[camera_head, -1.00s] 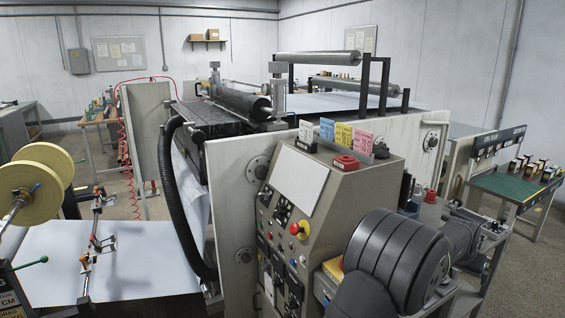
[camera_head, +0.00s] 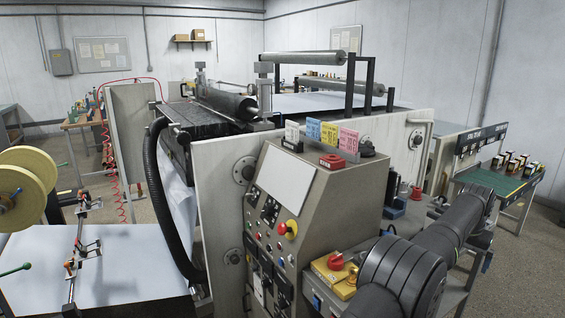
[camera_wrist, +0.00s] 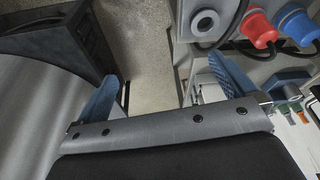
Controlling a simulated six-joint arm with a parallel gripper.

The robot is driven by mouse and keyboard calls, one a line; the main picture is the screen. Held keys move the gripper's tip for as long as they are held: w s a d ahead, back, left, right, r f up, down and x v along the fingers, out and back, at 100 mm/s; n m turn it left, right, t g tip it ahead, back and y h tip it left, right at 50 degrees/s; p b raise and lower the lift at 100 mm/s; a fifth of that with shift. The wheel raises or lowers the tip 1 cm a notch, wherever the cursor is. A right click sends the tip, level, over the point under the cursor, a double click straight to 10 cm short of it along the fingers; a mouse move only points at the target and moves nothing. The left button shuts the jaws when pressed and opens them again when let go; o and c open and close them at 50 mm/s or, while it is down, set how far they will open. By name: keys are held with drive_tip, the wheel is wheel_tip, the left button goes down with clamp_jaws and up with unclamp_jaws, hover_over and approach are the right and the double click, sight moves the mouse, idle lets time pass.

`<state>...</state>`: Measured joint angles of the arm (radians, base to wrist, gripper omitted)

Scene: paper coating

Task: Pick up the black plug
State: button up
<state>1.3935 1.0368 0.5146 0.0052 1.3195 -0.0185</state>
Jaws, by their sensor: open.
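My gripper (camera_wrist: 166,86) shows in the wrist view with its two blue fingers wide apart and nothing between them. Beyond the fingers is bare floor. I cannot make out a black plug for certain in either view. A grey socket block with a round dark opening (camera_wrist: 206,22) is at the top of the wrist view, with a red plug (camera_wrist: 258,27) and a blue plug (camera_wrist: 298,27) to its right. They are ahead of the right finger and apart from it. In the head view my dark arm hides part of the side bench, and the fingers cannot be made out.
A sloped control console (camera_head: 300,215) stands left of my arm, with a yellow box with a red button (camera_head: 335,270) beside it. A green-topped table (camera_head: 490,180) stands at the right. A dark cabinet (camera_wrist: 60,45) is at the upper left of the wrist view.

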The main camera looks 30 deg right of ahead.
drive_tip(key=shift+w+f, duration=0.1)
drive_tip(key=shift+f, duration=0.1)
drive_tip(key=c, duration=0.9)
drive_tip(key=shift+o, duration=0.2)
drive_tip(key=shift+a, duration=0.1)
drive_tip(key=w+a+r+h, duration=0.1)
drive_tip(key=w+a+r, duration=0.1)
drive_tip(key=w+a, duration=0.35)
drive_tip(key=w+a+r, duration=0.2)
drive_tip(key=a+r, duration=0.1)
drive_tip(key=a, duration=0.5)
drive_tip(key=shift+h, duration=0.3)
drive_tip(key=shift+w+x, duration=0.2)
drive_tip(key=shift+x, duration=4.1)
drive_tip(key=shift+w+x, duration=0.2)
drive_tip(key=shift+x, duration=4.1)
